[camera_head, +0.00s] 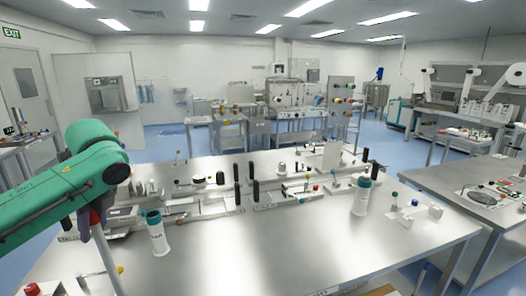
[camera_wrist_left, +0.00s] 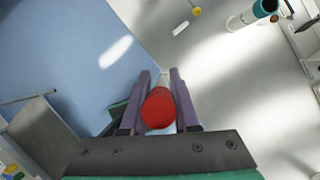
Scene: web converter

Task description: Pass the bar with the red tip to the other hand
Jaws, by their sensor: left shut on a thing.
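The bar with the red tip (camera_wrist_left: 158,108) is between the two purple fingers of my left gripper (camera_wrist_left: 160,76) in the left wrist view, red end facing the camera. In the head view my left gripper (camera_head: 93,226) is at the left, over the near left part of the table and pointing down. It is shut on the bar, whose pale shaft (camera_head: 109,262) hangs below the fingers, slightly tilted. Part of the bar is hidden by the fingers. My right gripper is not in view.
The steel table (camera_head: 250,252) is clear at its front middle. A white cup with a teal rim (camera_head: 157,236) stands close right of the bar, and another (camera_head: 361,197) farther right. Rails with black posts (camera_head: 237,193) cross the table. A second table (camera_head: 440,182) stands at right.

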